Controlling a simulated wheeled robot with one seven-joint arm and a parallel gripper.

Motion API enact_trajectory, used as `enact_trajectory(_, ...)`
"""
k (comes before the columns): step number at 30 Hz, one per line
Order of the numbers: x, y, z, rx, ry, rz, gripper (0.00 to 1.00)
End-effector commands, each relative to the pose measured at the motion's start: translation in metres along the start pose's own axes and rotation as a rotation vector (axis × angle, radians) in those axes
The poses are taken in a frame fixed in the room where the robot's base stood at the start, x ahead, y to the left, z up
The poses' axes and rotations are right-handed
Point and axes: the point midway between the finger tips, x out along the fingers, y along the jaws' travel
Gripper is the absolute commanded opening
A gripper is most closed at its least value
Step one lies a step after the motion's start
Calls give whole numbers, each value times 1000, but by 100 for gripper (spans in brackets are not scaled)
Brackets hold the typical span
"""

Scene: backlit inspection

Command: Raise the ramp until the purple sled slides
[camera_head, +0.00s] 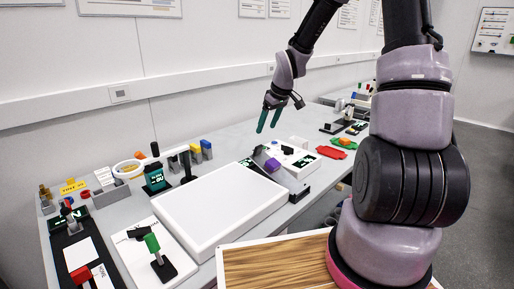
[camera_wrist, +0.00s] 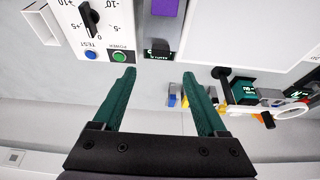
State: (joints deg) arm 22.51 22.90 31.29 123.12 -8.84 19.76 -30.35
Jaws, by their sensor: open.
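The purple sled (camera_head: 272,165) sits on the narrow dark ramp (camera_head: 259,164) beside the white box at the middle of the bench. In the wrist view the purple sled (camera_wrist: 165,7) is at the top edge, on the grey ramp strip (camera_wrist: 159,28), with a small dark display at its near end. The ramp's tilt is hard to tell. My gripper (camera_head: 268,122) is open and empty, its green fingers pointing down above the bench behind the ramp. In the wrist view my gripper (camera_wrist: 159,76) has its fingers wide apart, with the ramp's display end beyond the gap.
A white control box (camera_head: 299,158) with a black knob stands right of the ramp. A large white panel (camera_head: 220,204) lies to its left. A dark green device (camera_head: 154,178) and coloured blocks (camera_head: 206,148) stand behind the panel. A red piece (camera_head: 331,152) lies right.

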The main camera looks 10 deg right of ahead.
Motion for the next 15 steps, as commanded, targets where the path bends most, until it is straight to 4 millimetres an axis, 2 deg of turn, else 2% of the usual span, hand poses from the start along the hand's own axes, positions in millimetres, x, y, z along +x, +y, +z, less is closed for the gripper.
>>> enact_trajectory(5,17,-1,-1,-7,1,-7,75)
enact_trajectory(15,80,-2,0,-5,-1,-7,75)
